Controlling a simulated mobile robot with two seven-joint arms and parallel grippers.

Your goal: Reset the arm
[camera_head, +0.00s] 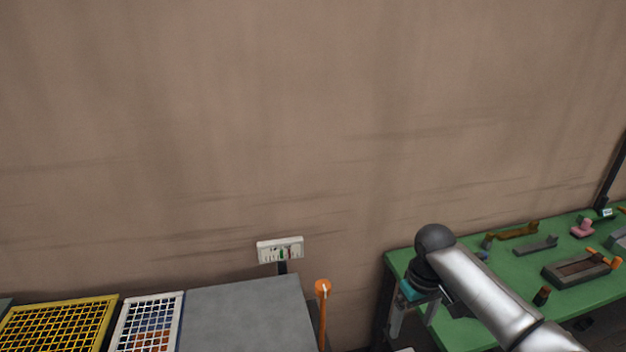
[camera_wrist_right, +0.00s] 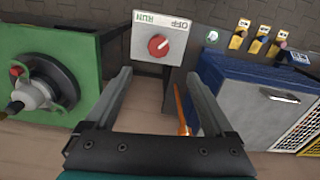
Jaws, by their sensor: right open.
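My right arm comes in from the lower right in the head view. My right gripper (camera_head: 413,325) points down beside the left end of the green bench and is open. In the right wrist view, the two fingers of the right gripper (camera_wrist_right: 160,76) stand apart with nothing held between them. Beyond the fingertips is a pale switch box (camera_wrist_right: 160,38) with a red knob and upside-down OFF and RUN lettering. My left gripper is not in view.
The green bench (camera_head: 470,333) at right bears several parts, including a dark tray-like block (camera_head: 552,274). An orange post (camera_head: 323,290) stands between the bench and a grey top (camera_head: 245,312). Yellow (camera_head: 112,308) and white (camera_head: 180,305) grid crates are at lower left. A small panel (camera_head: 266,254) stands near the wall.

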